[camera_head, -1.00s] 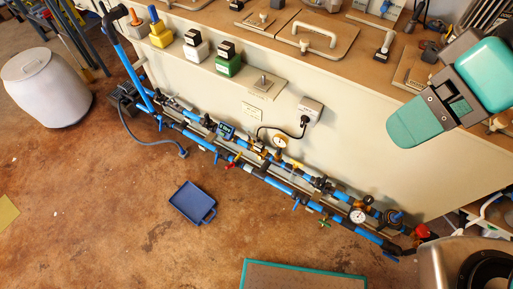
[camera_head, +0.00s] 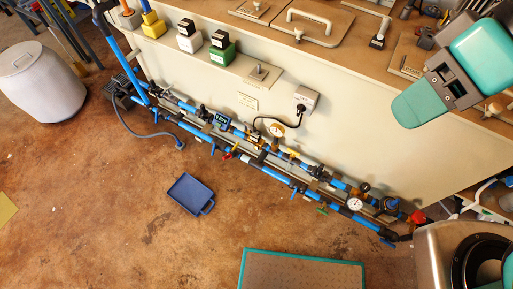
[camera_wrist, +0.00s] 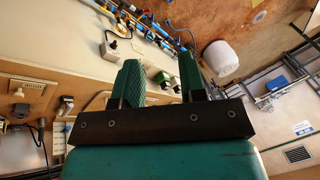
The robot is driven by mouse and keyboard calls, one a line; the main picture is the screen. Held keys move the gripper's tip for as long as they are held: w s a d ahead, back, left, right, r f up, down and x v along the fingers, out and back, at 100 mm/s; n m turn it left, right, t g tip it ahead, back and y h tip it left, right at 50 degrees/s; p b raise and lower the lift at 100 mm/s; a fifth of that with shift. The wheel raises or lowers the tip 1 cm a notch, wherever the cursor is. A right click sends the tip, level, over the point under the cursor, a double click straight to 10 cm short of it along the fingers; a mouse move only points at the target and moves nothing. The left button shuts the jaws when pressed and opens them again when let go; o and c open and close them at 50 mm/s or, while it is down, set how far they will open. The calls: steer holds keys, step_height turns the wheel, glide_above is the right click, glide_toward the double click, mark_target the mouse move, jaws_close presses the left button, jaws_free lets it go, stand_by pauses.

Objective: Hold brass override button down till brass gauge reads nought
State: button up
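A pipe assembly with blue and grey tubes (camera_head: 327,204) runs along the foot of the cream wall. Two round white-faced gauges sit on it: an upper gauge (camera_head: 276,130) beside brass-coloured fittings (camera_head: 257,141), and a lower gauge (camera_head: 355,204) near the right end. Their needles are too small to read. I cannot pick out the brass override button. My gripper (camera_head: 412,104) hangs at the right of the head view, in front of the bench and apart from the pipes. In the wrist view my gripper (camera_wrist: 160,72) has its two green fingers apart, with nothing between them.
A cream bench wall with a socket (camera_head: 305,98) stands behind the pipes. A blue tray (camera_head: 190,193) and a teal-edged mat (camera_head: 302,254) lie on the brown floor. A white drum (camera_head: 40,82) stands at left, a metal machine (camera_head: 435,255) at lower right. Floor between is mostly clear.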

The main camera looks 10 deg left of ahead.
jaws_close()
stand_by(1.4)
